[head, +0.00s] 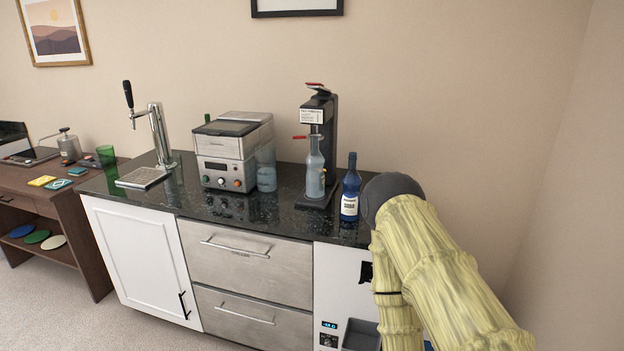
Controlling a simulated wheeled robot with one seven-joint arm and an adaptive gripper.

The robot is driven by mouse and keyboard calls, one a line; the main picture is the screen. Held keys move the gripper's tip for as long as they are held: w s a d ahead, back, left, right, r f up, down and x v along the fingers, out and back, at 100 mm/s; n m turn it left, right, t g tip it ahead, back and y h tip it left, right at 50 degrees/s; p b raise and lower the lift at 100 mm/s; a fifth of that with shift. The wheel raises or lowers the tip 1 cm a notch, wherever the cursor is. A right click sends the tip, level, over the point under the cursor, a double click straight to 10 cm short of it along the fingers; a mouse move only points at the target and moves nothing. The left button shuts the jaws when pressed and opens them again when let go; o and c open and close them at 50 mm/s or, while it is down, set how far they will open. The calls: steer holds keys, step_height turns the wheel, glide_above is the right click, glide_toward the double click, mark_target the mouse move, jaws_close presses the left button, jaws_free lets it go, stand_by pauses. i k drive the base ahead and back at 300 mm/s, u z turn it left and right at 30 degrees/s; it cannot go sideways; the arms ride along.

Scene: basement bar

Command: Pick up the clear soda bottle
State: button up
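The clear soda bottle (315,167) stands upright at the black soda machine (327,131), on its base at the right part of the counter. It looks pale blue-grey and see-through, with a narrow neck. A red lever or tap shows beside its top. My arm, with a yellow wood-like skin and a dark grey joint, fills the lower right of the head view. My gripper does not show, so I cannot see whether it holds anything.
A blue bottle with a white label (350,187) stands close to the right of the clear bottle, between it and my arm. A steel machine (229,154) and a clear pitcher (266,168) stand to the left. A beer tap (158,133) is farther left. The dark counter's front (255,222) is clear.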

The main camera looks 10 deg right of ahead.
mark_target(315, 177)
steer(key=u, duration=1.5)
steer(key=i, duration=0.95)
steer(key=z, duration=0.95)
